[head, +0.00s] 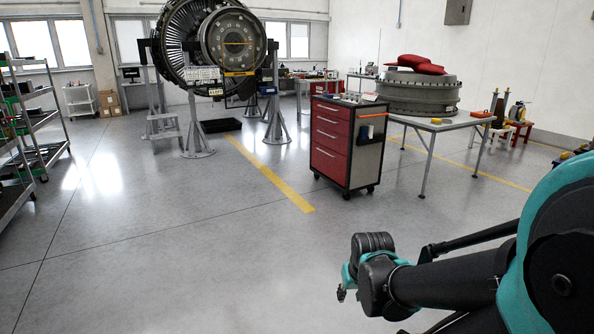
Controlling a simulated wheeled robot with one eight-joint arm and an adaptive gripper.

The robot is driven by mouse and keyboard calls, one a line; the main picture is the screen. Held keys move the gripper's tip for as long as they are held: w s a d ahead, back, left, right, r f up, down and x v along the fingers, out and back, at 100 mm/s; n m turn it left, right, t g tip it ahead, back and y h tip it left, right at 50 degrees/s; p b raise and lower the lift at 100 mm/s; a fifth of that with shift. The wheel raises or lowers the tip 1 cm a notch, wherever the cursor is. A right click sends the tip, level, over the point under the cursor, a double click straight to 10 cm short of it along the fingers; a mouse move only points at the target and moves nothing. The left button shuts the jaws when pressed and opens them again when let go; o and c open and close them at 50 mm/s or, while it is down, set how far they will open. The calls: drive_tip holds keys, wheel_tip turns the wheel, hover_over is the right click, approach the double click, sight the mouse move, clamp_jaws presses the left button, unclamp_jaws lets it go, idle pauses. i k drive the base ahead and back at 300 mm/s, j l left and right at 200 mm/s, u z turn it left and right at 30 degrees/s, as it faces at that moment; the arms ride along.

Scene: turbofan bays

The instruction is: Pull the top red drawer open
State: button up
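A red tool cabinet (352,144) on casters stands on the floor right of centre in the head view. Its red drawer fronts face left and toward me, with pale bar handles. The top red drawer (331,108) looks shut. My gripper (341,293) is at the lower middle of the view, at the end of my black and teal arm. It is well in front of the cabinet and apart from it. The fingers are small and partly hidden by the wrist, so their opening is unclear.
A yellow floor line (272,176) runs left of the cabinet. A grey table (447,126) with a large engine ring (418,93) stands behind it to the right. A turbofan on stands (212,45) is at the back. Shelving (38,150) stands far left. The floor before the cabinet is clear.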

sight(339, 111)
drive_tip(key=i+z, duration=0.15)
drive_tip(key=i, duration=3.1)
drive_tip(key=i+l+u, duration=0.1)
drive_tip(key=i, duration=0.95)
